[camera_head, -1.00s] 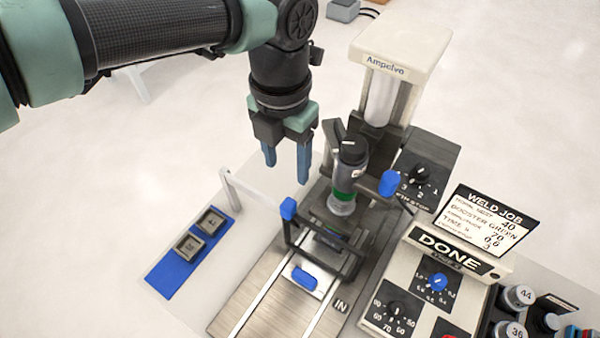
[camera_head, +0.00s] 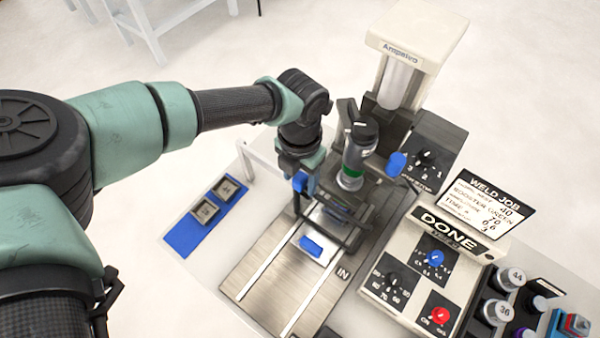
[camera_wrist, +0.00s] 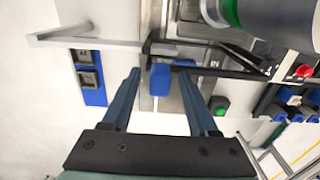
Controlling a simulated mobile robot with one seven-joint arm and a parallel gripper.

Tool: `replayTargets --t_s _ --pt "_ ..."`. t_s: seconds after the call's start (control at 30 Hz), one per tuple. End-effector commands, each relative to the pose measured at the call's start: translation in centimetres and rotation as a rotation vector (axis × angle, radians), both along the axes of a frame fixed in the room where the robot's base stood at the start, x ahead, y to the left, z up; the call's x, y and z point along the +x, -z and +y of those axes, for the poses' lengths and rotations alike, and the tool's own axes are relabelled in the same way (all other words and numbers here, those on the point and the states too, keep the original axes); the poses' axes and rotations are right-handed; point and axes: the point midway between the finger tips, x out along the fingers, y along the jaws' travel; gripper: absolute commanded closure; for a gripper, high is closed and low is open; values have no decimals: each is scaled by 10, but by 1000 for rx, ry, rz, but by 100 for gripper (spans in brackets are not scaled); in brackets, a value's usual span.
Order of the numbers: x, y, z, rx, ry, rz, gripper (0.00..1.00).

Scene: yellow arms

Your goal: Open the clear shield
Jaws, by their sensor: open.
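The clear shield (camera_head: 352,238) is a pane in a dark frame, low in front of the press head. Its blue knob (camera_head: 300,181) is at the frame's left corner. In the wrist view the knob (camera_wrist: 160,80) shows between my two blue fingers, near their tips. My gripper (camera_head: 307,183) points down at the knob, and its fingers are apart in the wrist view (camera_wrist: 158,74). I cannot tell whether a finger touches the knob. The gripper and wrist hide part of the shield's left side in the head view.
The press (camera_head: 412,35) rises behind the shield. A metal slide (camera_head: 270,262) with a blue handle (camera_head: 311,246) lies in front. A white bar (camera_head: 262,160) stands left of my gripper. A blue mat (camera_head: 190,236) with two blocks lies left. The control box (camera_head: 425,285) is right.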

Motion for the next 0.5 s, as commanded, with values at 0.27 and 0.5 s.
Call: replayTargets --t_s 0.27,0.5 --pt "0 0 0 0 0 0 60" --pt "0 0 0 -1 0 0 100"
